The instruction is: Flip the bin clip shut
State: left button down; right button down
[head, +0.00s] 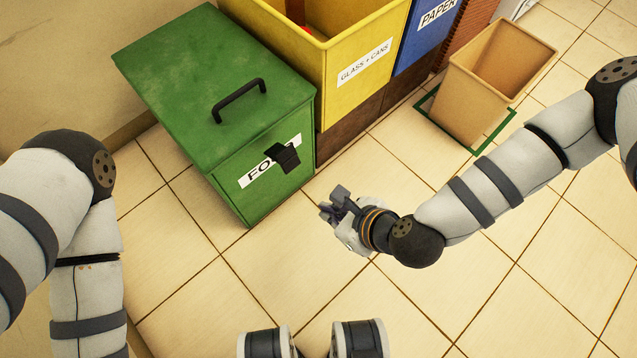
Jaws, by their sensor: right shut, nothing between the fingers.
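The green food bin (256,194) stands at the left with its lid (190,68) down. The lid has a black handle (239,100) on top. The black bin clip (284,157) is on the bin's front face, over part of the white label. I cannot tell whether it is latched to the lid. My right gripper (330,206) is shut and empty, to the right of and below the clip in the picture, apart from the bin. My left arm is at the left edge, and its gripper is out of view.
A yellow glass and cans bin (358,68) stands right beside the green bin, with a blue paper bin (424,34) past it. An open tan bin (470,100) stands on the floor inside a green outline. The tiled floor (190,270) in front is clear.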

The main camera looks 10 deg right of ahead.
aim_at(280, 154)
jog(key=w+m, duration=0.1)
jog(key=w, duration=0.1)
jog(key=shift+w+d+r+m+t, duration=0.1)
jog(key=shift+w+d+m+t, duration=0.1)
jog(key=shift+w+m+t, duration=0.2)
jog(key=w+a+f+b, duration=0.2)
jog(key=w+a+f, duration=0.2)
jog(key=w+a, duration=0.1)
jog(key=shift+w+b, duration=0.4)
jog(key=shift+w, duration=0.45)
